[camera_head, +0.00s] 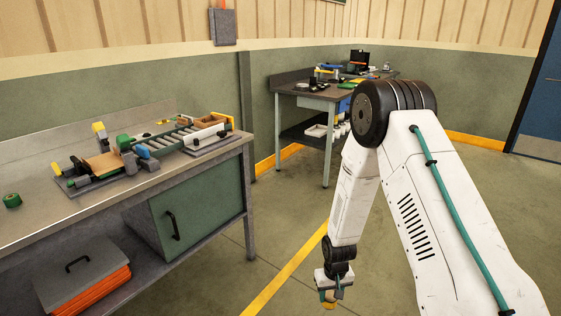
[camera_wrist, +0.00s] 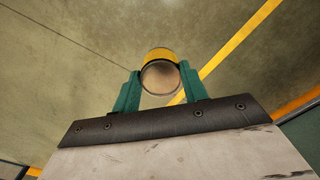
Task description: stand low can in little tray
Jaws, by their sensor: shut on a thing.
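My gripper (camera_head: 330,292) hangs low over the open floor, right of the workbench. It is shut on a low can (camera_wrist: 160,73), which has a yellow side and a tan round end. In the wrist view the can sits between the two teal fingers (camera_wrist: 160,88), its round end facing the camera. In the head view only a small yellow bit of it shows below the fingers. On the workbench, a small wooden tray-like box (camera_head: 207,121) stands at the far end of a roller track; I cannot tell for sure that it is the little tray.
The workbench (camera_head: 200,170) carries the roller track (camera_head: 175,138), clamps, a tan board (camera_head: 103,165) and a green round thing (camera_head: 12,200) near its left end. A second cluttered table (camera_head: 310,101) stands at the back. The floor around my gripper is clear.

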